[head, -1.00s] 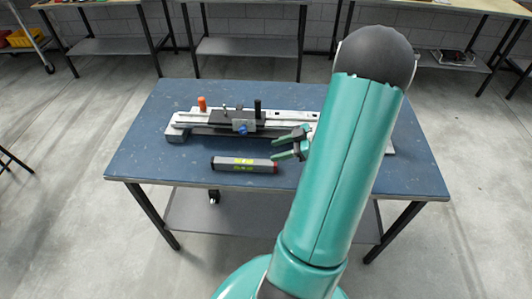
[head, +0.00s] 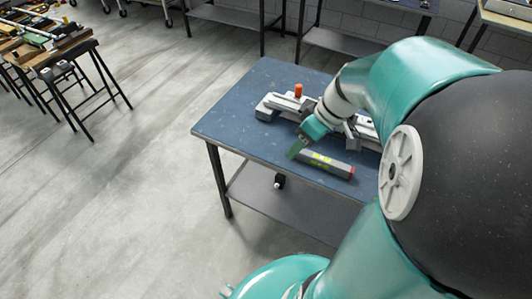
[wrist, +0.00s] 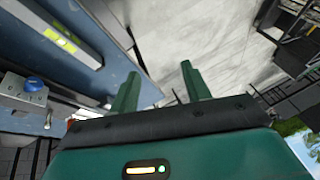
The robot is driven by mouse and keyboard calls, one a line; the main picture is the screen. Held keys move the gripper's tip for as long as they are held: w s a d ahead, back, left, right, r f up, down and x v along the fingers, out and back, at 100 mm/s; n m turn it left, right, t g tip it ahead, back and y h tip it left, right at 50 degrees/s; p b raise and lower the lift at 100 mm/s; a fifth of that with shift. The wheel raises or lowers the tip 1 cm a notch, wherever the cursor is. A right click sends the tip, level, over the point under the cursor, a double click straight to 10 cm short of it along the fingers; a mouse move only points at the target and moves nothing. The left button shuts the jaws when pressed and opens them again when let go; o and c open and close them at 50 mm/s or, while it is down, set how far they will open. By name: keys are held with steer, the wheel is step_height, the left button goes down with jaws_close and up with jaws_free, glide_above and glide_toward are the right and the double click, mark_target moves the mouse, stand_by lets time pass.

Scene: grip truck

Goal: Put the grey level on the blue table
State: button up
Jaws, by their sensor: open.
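The grey level (head: 326,163), a bar with yellow-green labels and a red end, lies on the blue table (head: 232,124) near its front edge. It also shows in the wrist view (wrist: 62,32), at the upper left. My gripper (head: 298,150) is beside and slightly above the level's left end in the head view. In the wrist view my gripper (wrist: 160,82) has its two green fingers apart with nothing between them. The level lies outside the fingers. Whether a finger touches the level I cannot tell.
A long metal tool with an orange knob (head: 298,90) lies behind the level, partly hidden by my arm. The table's left part is bare. The floor (head: 120,190) between is clear.

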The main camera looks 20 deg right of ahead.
steer(key=s+a+r+m+t+h, duration=0.3)
steer(key=s+a+r, duration=0.3)
steer(key=a, duration=0.6)
step_height(320, 180, up, 3)
steer(key=shift+f+m+h, duration=0.1)
steer(key=shift+m+h, duration=0.6)
steer(key=shift+m, duration=0.2)
steer(key=shift+c, duration=1.2)
steer(key=shift+d, duration=0.2)
